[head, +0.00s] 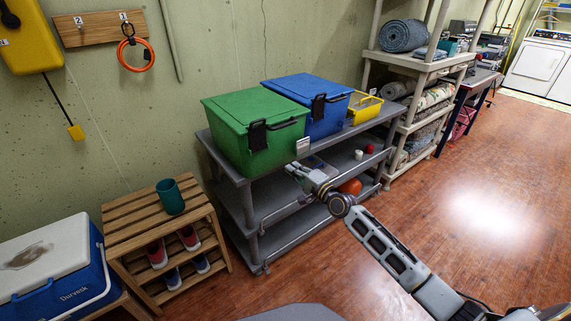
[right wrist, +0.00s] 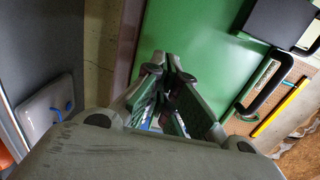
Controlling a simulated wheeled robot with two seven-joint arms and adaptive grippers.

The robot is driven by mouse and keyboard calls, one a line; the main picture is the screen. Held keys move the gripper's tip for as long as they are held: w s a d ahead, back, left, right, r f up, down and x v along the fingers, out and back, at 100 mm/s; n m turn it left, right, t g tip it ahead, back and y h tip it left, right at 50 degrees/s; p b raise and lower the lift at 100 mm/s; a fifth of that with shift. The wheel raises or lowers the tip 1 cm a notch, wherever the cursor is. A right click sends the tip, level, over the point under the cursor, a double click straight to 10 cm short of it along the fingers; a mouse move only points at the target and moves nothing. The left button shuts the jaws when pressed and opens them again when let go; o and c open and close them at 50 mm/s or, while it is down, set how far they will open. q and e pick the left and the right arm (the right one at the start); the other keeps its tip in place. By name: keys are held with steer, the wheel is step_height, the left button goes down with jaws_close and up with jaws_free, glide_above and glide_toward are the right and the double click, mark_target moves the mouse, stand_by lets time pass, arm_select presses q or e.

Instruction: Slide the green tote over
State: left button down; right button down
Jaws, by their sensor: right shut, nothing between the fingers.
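The green tote (head: 255,130) sits lidded on the top of a grey shelf cart, at its left end. A black latch and a black handle show on its front side. My right gripper (head: 293,170) is at the tote's lower front right corner, low near the cart's edge. In the right wrist view the gripper's fingers (right wrist: 173,65) are together and empty, in front of the green tote's wall (right wrist: 208,45). I cannot tell whether the fingertips touch it. My left gripper is not in view.
A blue tote (head: 310,110) stands right beside the green one, with a yellow bin (head: 365,108) beyond. The grey cart (head: 238,177) has bare top only at narrow edges. A slatted wooden rack (head: 127,225) with a teal cup (head: 170,197) stands left. Floor in front is clear.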

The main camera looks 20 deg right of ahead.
mark_target(281, 159)
steer(key=x, duration=0.2)
steer(key=shift+w+a, duration=0.1)
steer(key=shift+w, duration=0.25)
steer(key=shift+w+a+b, duration=0.25)
steer(key=shift+w+b, duration=0.1)
steer(key=shift+w, duration=0.2)
steer(key=shift+w+a, duration=0.2)
steer(key=shift+w, duration=0.25)
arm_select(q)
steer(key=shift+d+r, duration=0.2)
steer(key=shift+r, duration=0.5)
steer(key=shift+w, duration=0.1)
arm_select(e)
steer(key=shift+w, duration=0.1)
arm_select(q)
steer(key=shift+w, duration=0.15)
